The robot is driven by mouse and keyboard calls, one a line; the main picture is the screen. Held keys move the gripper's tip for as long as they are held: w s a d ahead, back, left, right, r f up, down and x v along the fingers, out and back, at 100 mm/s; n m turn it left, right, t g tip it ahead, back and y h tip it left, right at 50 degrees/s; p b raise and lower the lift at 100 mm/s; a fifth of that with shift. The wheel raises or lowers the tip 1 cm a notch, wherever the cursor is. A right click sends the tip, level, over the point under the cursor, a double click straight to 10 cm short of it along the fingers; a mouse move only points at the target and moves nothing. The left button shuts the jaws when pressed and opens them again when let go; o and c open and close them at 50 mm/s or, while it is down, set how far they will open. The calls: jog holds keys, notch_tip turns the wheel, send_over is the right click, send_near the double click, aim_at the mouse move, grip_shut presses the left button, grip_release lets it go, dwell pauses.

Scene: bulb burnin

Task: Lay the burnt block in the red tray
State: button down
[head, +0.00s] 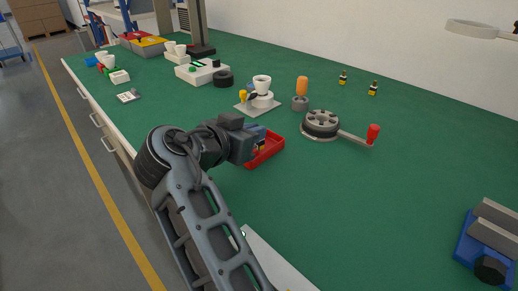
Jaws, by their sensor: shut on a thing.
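The red tray (268,156) lies on the green bench top, just beyond my arm in the head view. My gripper (260,140) is over the tray, at its near left part. It is shut on a small dark block (262,146) with a yellowish band, mostly hidden by the gripper. I cannot tell whether the block touches the tray floor. Two similar small dark-and-yellow blocks stand apart at the back, one left (343,78) and one right (373,89).
A round grey crank device (321,124) with a red-knobbed handle is right of the tray. A white bulb-shaped piece (262,86) stands on a grey plate behind it. A blue vise (488,245) is at the lower right. The bench's right middle is clear.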

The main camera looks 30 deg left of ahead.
jog(key=shift+f, duration=0.45)
dwell(0.3)
jog(key=c, duration=1.1)
grip_release()
jog(key=shift+c, duration=0.2)
jog(key=shift+v, duration=3.9)
